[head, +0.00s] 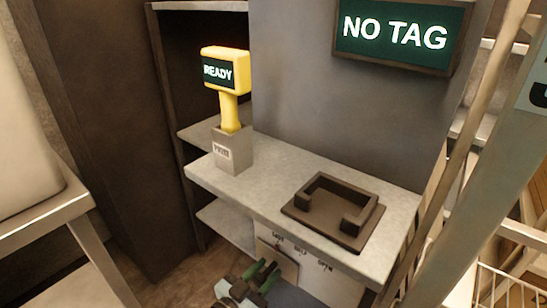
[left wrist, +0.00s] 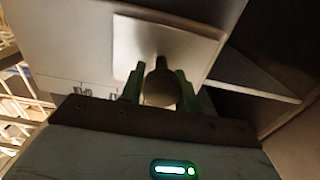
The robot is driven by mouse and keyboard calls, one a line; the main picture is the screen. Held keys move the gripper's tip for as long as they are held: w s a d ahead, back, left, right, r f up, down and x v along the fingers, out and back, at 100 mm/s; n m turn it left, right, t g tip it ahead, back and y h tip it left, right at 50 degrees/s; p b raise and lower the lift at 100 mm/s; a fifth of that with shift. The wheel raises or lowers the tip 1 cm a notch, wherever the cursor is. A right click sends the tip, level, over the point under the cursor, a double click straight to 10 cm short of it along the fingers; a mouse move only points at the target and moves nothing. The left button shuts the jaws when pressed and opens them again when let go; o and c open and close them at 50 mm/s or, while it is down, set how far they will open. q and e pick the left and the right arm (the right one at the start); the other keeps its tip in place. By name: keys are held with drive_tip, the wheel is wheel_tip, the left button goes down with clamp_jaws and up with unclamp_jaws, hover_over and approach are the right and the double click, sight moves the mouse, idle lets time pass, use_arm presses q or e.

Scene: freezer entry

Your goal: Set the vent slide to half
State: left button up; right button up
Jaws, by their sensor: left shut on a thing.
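The vent slide (head: 283,265) is a pale plate on the counter's front face, below a row of small labels (head: 300,250). The labels seem to read shut, half and open from left to right. The plate sits under the leftmost label, left of the half label. In the left wrist view the plate (left wrist: 150,38) carries a rounded knob (left wrist: 160,84). My left gripper (head: 262,274) has its green fingers on either side of that knob and is shut on it, as the left wrist view (left wrist: 159,88) shows. My right gripper is not in view.
On the counter (head: 265,187) stand a yellow scanner (head: 226,72) reading READY in a grey holder (head: 233,150) and a dark square-framed tray (head: 300,211). A NO TAG screen (head: 394,36) hangs above. A pale rail (head: 440,215) rises at right. The counter front right of the slide looks clear.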

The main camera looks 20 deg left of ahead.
sight(296, 274)
use_arm(q)
drive_tip(key=d, duration=0.1)
drive_tip(key=s+d+p, duration=0.1)
drive_tip(key=d, duration=0.1)
drive_tip(key=s+d+p, duration=0.1)
drive_tip(key=shift+d+r, duration=0.15)
drive_tip(key=shift+d, duration=0.2)
clamp_jaws()
drive_tip(key=shift+s+d, duration=0.2)
drive_tip(key=shift+d, duration=0.2)
drive_tip(key=o, duration=1.1)
unclamp_jaws()
drive_tip(key=p+v, duration=0.1)
drive_tip(key=v, duration=0.7)
drive_tip(key=shift+s+r, duration=0.15)
drive_tip(key=shift+s, duration=0.05)
